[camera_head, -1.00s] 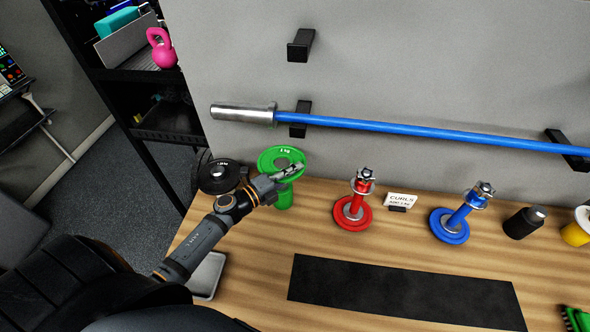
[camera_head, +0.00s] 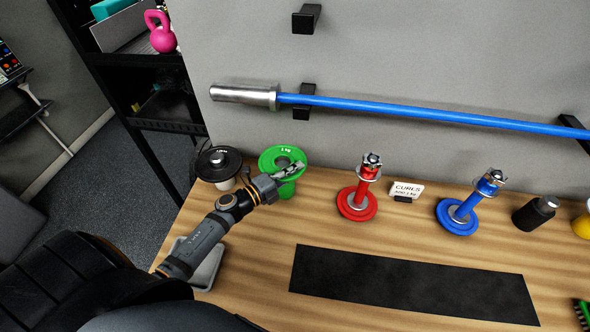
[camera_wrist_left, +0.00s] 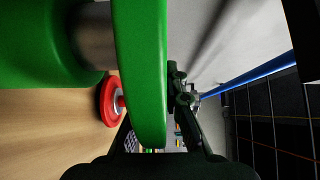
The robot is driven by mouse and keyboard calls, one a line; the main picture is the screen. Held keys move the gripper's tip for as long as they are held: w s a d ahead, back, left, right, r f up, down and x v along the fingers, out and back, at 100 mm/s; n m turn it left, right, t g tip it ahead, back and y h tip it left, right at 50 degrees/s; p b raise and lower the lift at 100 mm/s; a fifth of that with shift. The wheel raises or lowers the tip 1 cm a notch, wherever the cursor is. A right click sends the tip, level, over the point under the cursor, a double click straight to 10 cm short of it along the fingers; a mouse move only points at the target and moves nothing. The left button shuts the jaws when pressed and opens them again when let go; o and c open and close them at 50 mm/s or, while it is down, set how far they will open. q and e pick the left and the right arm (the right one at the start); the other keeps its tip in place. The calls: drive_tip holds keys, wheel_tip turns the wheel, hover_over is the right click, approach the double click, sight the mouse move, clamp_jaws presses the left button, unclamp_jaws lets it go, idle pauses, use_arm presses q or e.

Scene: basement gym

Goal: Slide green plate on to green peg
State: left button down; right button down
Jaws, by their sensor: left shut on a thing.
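The green plate (camera_head: 268,163), marked 1 kg, is held above the green peg (camera_head: 286,190) at the back left of the bench. My left gripper (camera_head: 290,172) is shut on the plate's near right rim. In the left wrist view the plate (camera_wrist_left: 143,70) stands edge-on between the fingers. The peg's thick green part (camera_wrist_left: 35,40) and its grey metal shaft (camera_wrist_left: 95,38) lie to the left, the shaft running toward the plate's face. Grey shows in the plate's hole in the head view. I cannot tell how far the shaft enters the hole. My right gripper is not in view.
A black plate (camera_head: 218,158) on a light peg stands close left. The red peg (camera_head: 357,203) and blue peg (camera_head: 458,217) stand to the right, with a CURLS card (camera_head: 406,190) between. A blue bar (camera_head: 420,118) hangs on the wall behind. A grey tray (camera_head: 207,272) lies front left.

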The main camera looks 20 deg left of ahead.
use_arm(q)
drive_tip(key=shift+f+b, duration=1.8)
drive_tip(key=shift+f, duration=0.25)
drive_tip(key=c, duration=1.3)
unclamp_jaws()
drive_tip(key=shift+c, duration=0.2)
drive_tip(key=v, duration=1.2)
drive_tip(key=shift+f, duration=0.15)
